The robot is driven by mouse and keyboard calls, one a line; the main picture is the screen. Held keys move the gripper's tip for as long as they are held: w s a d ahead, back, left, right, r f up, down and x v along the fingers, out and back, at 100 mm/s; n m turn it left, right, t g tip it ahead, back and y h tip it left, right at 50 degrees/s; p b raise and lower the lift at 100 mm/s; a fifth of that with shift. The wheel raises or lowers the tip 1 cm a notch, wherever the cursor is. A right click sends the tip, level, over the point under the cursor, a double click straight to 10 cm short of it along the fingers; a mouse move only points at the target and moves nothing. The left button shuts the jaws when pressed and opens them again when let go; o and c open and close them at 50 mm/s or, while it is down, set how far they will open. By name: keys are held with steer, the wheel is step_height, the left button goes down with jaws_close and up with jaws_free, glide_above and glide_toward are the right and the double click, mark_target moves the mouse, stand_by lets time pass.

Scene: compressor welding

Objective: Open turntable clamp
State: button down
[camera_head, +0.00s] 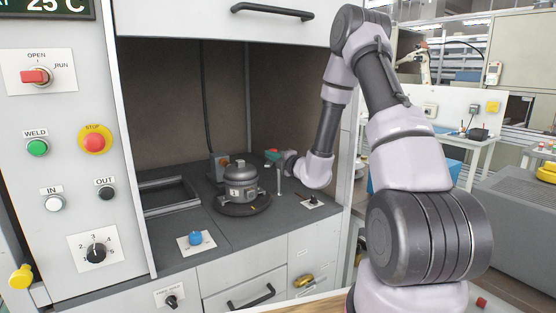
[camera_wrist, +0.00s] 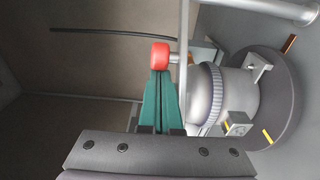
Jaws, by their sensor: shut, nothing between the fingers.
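The compressor (camera_head: 241,184) stands upright on the dark round turntable (camera_head: 232,209) inside the cabinet. In the wrist view, the compressor (camera_wrist: 208,98) lies sideways in the picture, with the turntable disc (camera_wrist: 283,125) at right. A red knob (camera_wrist: 160,54), seemingly the clamp's handle end, sits just beyond my fingertips on a short rod. My gripper (camera_wrist: 159,80) has green fingers pressed together, with nothing between them. Its tips are at or very near the knob; contact is unclear. In the head view, my gripper (camera_head: 272,155) is behind and right of the compressor. The clamp's mechanism is mostly hidden.
A thin metal post (camera_head: 279,181) stands right of the turntable, close to my wrist. A blue knob (camera_head: 195,238) is on the front counter. The control panel (camera_head: 62,135) fills the left side, and the cabinet's raised door (camera_head: 220,22) is above.

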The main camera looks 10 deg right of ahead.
steer(key=shift+w+a, duration=0.3)
steer(key=shift+w, duration=0.3)
steer(key=shift+d, duration=0.15)
steer(key=s+d+n+g+y, duration=0.1)
steer(key=d+n+g+y, duration=0.4)
steer(key=d, duration=0.4)
steer(key=shift+s+n+g+y, duration=0.15)
steer(key=shift+n+g+y, duration=0.3)
steer(key=shift+y, duration=0.65)
steer(key=shift+d, duration=0.2)
step_height(320, 180, up, 10)
steer(key=shift+a, duration=0.4)
steer(key=shift+s, duration=0.1)
